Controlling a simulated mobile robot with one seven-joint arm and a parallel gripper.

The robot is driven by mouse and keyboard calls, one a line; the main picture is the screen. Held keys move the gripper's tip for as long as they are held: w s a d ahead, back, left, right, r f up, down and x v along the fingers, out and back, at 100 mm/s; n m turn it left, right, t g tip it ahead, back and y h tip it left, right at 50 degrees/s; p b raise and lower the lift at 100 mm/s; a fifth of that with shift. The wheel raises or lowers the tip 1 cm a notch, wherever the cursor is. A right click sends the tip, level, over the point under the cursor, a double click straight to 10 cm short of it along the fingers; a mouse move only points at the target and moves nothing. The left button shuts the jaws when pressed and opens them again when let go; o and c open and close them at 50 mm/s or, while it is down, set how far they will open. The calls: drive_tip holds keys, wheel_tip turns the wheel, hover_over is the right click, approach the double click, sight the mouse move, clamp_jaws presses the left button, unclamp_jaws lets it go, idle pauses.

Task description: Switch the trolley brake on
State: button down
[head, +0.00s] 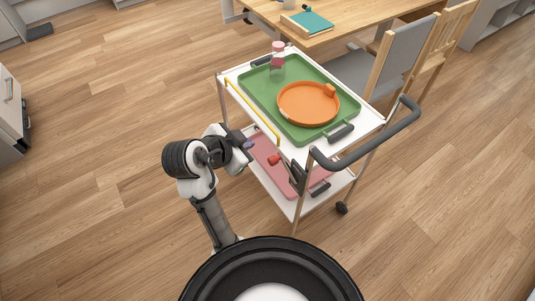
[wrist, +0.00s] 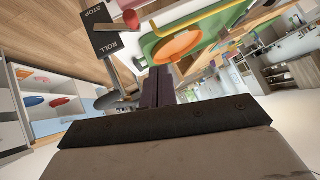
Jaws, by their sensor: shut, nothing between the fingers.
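The white trolley (head: 365,130) stands right of my arm. Its brake has a dark label plate (head: 297,178) on the near side, below the top shelf. In the wrist view the plate (wrist: 103,30) reads STOP and ROLL. A red knob (wrist: 131,18) sits beside the plate; it also shows in the head view (head: 273,160). I cannot tell which word the lever points to. My gripper (head: 249,144) is at the trolley's near left side, close to the red knob and apparently apart from it. Its dark fingers (wrist: 158,88) are shut and empty.
A green tray (head: 310,138) with an orange dish (head: 308,103) and a bottle (head: 278,62) is on the top shelf. A pink tray (head: 270,165) is below. The dark push handle (head: 375,143) juts out right. A table (head: 345,18) and chair stand behind. Floor at left is clear.

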drive_tip(key=shift+s+d+f+m+g+h, duration=0.2)
drive_tip(key=shift+s+d+f+m+g, duration=0.1)
drive_tip(key=shift+s+d+g, duration=0.2)
drive_tip(key=shift+s+d+f+m+g+h, duration=0.2)
drive_tip(key=shift+s+d+f+m+g, duration=0.15)
drive_tip(key=shift+s, duration=0.2)
drive_tip(key=shift+w+d, duration=0.1)
drive_tip(key=p, duration=0.1)
hover_over(276, 157)
drive_tip(key=s+a, duration=0.1)
drive_tip(key=s, duration=0.2)
wheel_tip(276, 157, down, 7)
drive_tip(key=shift+w+a+f+p, duration=0.1)
drive_tip(key=shift+a+f+p, duration=0.1)
drive_tip(key=shift+f, duration=0.4)
drive_tip(key=shift+w+a+f+p, duration=0.1)
drive_tip(key=shift+w+f+p, duration=0.05)
drive_tip(key=shift+f, duration=0.45)
drive_tip(key=shift+w+a+f+p, duration=0.1)
drive_tip(key=shift+f+p, duration=0.1)
drive_tip(key=shift+f, duration=0.4)
drive_tip(key=shift+w+f, duration=0.1)
drive_tip(key=shift+w, duration=0.1)
